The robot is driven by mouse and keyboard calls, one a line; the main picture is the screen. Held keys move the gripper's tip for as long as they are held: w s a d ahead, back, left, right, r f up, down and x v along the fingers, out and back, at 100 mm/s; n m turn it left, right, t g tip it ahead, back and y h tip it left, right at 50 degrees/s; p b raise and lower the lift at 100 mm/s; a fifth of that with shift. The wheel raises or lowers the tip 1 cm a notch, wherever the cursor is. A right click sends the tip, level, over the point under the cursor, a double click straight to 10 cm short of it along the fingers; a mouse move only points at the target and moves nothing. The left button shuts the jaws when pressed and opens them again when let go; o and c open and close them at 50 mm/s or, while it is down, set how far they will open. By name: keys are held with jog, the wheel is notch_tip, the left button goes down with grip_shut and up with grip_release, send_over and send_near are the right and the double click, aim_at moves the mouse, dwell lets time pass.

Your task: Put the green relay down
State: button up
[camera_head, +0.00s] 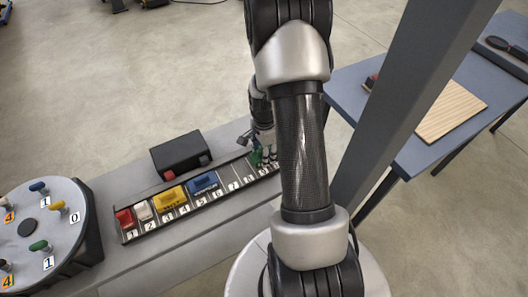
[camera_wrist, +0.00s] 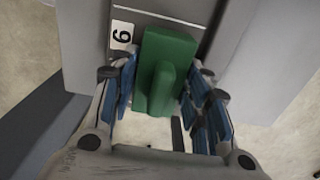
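The green relay (camera_wrist: 165,72), a block with a raised grip, lies between the blue-padded fingers of my gripper (camera_wrist: 163,98) in the wrist view. The fingers are close on both its sides, and it appears gripped. In the head view the green relay (camera_head: 256,158) shows partly at the right end of the numbered rail (camera_head: 147,231), beside my gripper (camera_head: 264,156); my arm hides part of this. I cannot tell whether the relay touches the rail.
The rail holds a red relay (camera_head: 124,218), white relay (camera_head: 143,211), yellow relay (camera_head: 171,196) and blue relay (camera_head: 202,184). A black box (camera_head: 181,153) stands behind. A round tray (camera_head: 70,215) with several coloured pieces is left. A blue table (camera_head: 352,92) stands right.

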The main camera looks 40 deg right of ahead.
jog(key=o, duration=0.3)
notch_tip(320, 180, up, 11)
jog(key=p, duration=0.3)
jog(key=shift+r+p, duration=0.1)
jog(key=shift+p, duration=0.25)
jog(key=s+a+r+n+t, duration=0.2)
jog(key=a+r+n, duration=0.7)
jog(key=a+r, duration=0.6)
jog(key=s+a+r+n+t, duration=0.1)
jog(key=s+a+r+n, duration=0.1)
jog(key=s+a+n, duration=0.1)
jog(key=s+a+r+n, duration=0.2)
jog(key=s+r+n, duration=0.1)
jog(key=s+n, duration=0.1)
jog(key=s+a+r+n+t, duration=0.1)
jog(key=s+a+r+n, duration=0.2)
jog(key=s+n, duration=0.1)
jog(key=shift+s+a+r+n+t, duration=0.15)
jog(key=shift+s, duration=0.3)
jog(key=shift+s+a+r+n+t, duration=0.1)
jog(key=shift+s+a+n+t, duration=0.05)
jog(key=shift+s, duration=0.3)
